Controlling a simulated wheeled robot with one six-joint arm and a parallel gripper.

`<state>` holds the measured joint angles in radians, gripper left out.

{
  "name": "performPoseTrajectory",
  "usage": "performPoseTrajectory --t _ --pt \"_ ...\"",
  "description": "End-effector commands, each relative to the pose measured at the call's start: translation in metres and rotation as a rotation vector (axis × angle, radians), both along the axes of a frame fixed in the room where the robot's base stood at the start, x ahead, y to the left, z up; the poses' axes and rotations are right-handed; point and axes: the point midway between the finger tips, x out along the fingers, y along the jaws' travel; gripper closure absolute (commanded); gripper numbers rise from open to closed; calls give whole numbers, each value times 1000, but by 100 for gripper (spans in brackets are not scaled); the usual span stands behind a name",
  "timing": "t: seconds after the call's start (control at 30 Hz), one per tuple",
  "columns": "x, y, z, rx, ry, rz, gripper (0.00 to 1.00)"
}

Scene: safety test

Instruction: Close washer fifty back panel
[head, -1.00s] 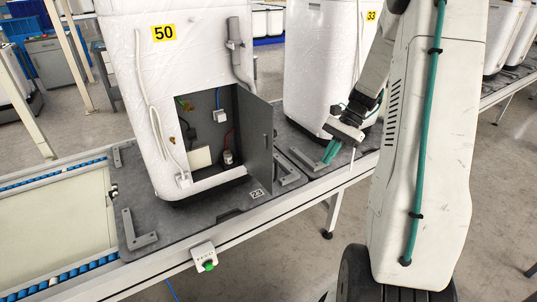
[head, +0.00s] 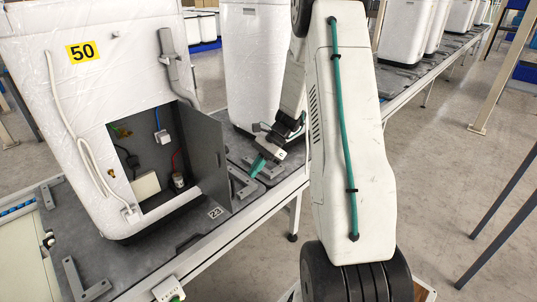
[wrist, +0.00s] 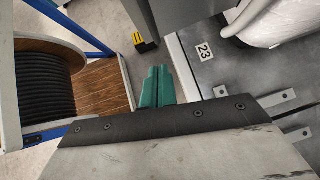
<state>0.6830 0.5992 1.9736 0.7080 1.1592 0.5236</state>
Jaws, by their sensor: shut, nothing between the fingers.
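Washer fifty (head: 75,110), wrapped in white plastic with a yellow 50 label (head: 82,52), stands on a dark grey plate. Its grey back panel (head: 211,160) stands open, swung outward at the right side of the opening (head: 150,160). Wires and small parts show inside. My gripper (head: 257,165) is to the right of the panel, apart from it in the head view, with its teal fingers pointing down. In the wrist view the teal fingers (wrist: 157,87) are together and hold nothing. A grey upright surface (wrist: 185,22) lies beyond them; I cannot tell if it is the panel.
A second wrapped washer (head: 255,60) stands behind my gripper. Grey L-shaped brackets (head: 82,280) sit on the plate, near a 23 tag (head: 215,212). A green-button box (head: 170,290) is at the front edge. A black cable reel (wrist: 45,85) is left in the wrist view.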

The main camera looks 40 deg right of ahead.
Motion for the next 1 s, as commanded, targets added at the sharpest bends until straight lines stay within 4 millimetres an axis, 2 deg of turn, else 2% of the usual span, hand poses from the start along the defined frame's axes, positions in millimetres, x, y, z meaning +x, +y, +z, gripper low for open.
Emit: performPoseTrajectory --t 0.1,0.23,0.4,0.73,0.77,0.8,0.9,1.0 --pt "2 19 -13 -1 0 3 100" --pt "5 38 -12 0 0 4 100" --pt "7 49 -12 -1 -1 1 100" --pt "7 50 -12 -1 -1 0 100" --pt "7 22 -13 -1 -2 -6 100" --pt "6 33 -12 -1 -1 -6 100" --pt "5 43 -12 -1 0 -14 100" --pt "1 44 -12 0 0 -47 100"
